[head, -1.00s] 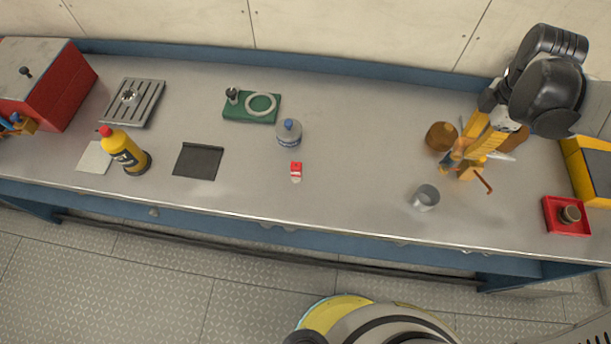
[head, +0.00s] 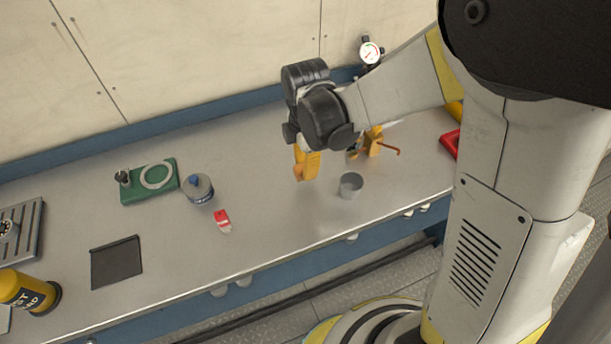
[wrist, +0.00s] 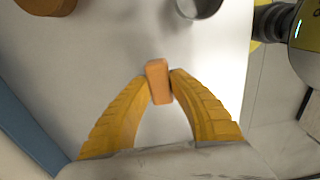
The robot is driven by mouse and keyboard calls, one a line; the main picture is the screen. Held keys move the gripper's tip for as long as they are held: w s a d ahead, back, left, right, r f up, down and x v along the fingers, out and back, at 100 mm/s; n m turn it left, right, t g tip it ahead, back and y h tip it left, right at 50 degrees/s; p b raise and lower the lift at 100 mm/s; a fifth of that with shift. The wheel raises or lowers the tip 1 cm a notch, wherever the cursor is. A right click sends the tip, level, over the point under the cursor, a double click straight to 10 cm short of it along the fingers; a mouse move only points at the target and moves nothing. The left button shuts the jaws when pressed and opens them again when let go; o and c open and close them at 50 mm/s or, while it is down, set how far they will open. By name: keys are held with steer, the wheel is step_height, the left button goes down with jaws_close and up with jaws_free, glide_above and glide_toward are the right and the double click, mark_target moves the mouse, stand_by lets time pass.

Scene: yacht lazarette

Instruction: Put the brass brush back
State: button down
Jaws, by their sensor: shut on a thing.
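My gripper (head: 306,165) is above the bench, its yellow fingers pointing down. In the wrist view my gripper (wrist: 159,84) is shut on an orange-brown block-like piece, which looks like the handle of the brass brush (wrist: 158,82). It is seen nearly end-on, and no bristles show. In the head view the fingers and arm mostly hide it. An orange stand with a hook-like arm (head: 375,143) is on the bench to the right of the gripper, partly behind my arm.
A grey cup (head: 351,187) stands right of the gripper. Left are a red-and-white box (head: 223,220), a blue-lidded jar (head: 198,190), a green tray (head: 136,194), a dark mat (head: 116,262) and a yellow bottle (head: 25,291). Bench (head: 268,200) between box and gripper is clear.

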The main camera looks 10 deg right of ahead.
steer(key=shift+f+b, duration=0.65)
steer(key=shift+f, duration=1.1)
steer(key=shift+f, duration=0.25)
steer(key=c, duration=1.3)
jaws_free()
steer(key=shift+o, duration=0.2)
steer(key=shift+r, duration=0.1)
